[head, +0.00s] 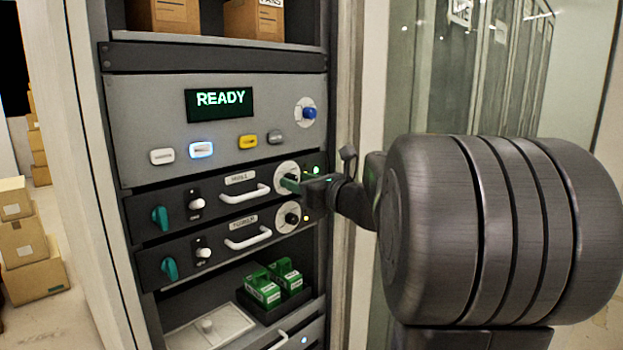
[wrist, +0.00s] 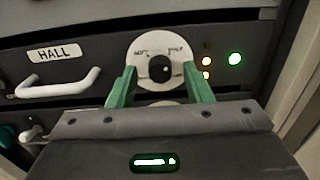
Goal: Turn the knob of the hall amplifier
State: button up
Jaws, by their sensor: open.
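The hall amplifier (head: 215,200) is a dark rack panel with a HALL label, which reads clearly in the wrist view (wrist: 55,52). Its knob (wrist: 161,69) is black and round, with a light pointer mark, on a white round dial (wrist: 147,47) with small lettering. In the head view the dial (head: 288,166) shows, but the knob is partly hidden by my gripper. My gripper (wrist: 160,75) is open, with its green fingers on the left and right of the knob. A gap shows on each side, and I cannot tell how far the tips reach along it.
A similar amplifier with its own knob (head: 292,218) sits just below. Above is a grey panel with a READY display (head: 221,104), several buttons and a blue knob (head: 309,113). A white handle (head: 245,195) is left of the dial. The rack's side post (head: 343,250) stands close on the right.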

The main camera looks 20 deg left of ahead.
jog(key=shift+w+a, duration=0.15)
jog(key=shift+a, duration=0.2)
jog(key=shift+c, duration=0.5)
jog(key=c, duration=0.9)
